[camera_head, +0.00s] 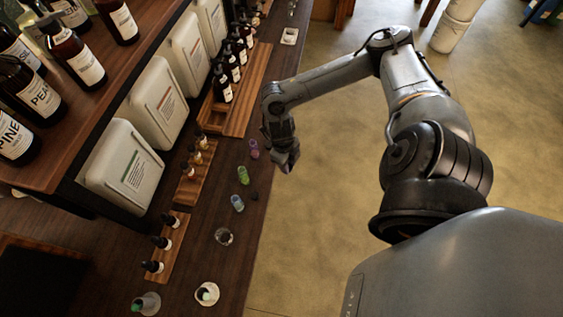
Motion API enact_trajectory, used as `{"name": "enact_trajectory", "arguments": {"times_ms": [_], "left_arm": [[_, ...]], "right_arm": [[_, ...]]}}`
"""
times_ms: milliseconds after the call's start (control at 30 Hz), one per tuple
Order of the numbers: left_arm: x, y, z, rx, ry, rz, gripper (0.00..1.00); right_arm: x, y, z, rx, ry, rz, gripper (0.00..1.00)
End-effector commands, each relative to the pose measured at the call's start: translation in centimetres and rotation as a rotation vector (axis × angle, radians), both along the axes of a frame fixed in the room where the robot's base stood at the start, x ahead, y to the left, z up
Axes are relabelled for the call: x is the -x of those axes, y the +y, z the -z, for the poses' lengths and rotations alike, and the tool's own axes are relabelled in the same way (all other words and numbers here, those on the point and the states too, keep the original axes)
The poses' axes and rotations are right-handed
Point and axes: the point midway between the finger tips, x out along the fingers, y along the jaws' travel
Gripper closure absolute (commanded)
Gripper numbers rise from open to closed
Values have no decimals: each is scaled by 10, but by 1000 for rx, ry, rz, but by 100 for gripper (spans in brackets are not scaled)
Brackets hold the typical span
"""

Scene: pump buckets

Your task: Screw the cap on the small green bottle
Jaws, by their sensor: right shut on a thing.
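The small green bottle (243,175) stands open on the dark wooden counter, left of and nearer than my right gripper. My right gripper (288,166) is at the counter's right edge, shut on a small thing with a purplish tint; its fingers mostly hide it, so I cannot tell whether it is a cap. A small dark cap (254,196) lies on the counter between the green bottle and a small blue bottle (237,203). My left gripper is out of view.
A small purple bottle (253,149) stands beyond the green one. Wooden racks (166,254) with dropper bottles line the left. The floor right of the counter is open.

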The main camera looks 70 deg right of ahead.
Motion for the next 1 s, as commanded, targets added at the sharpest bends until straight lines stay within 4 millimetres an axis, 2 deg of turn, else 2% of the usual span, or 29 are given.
{"name": "enact_trajectory", "arguments": {"times_ms": [367, 400, 500, 667, 867, 1000], "left_arm": [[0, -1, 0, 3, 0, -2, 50], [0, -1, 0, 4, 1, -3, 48], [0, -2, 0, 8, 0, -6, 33], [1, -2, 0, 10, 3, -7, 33], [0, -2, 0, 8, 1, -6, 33], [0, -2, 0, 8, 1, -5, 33]], "right_arm": [[2, 0, -1, 0, 0, 1, 98], [2, 0, -1, 0, 0, 1, 98], [2, 0, -1, 0, 0, 0, 98], [0, 2, -1, -1, 0, 5, 98], [-15, 18, 1, -5, -4, 43, 98], [-38, 41, 2, -5, -8, 94, 98]]}}
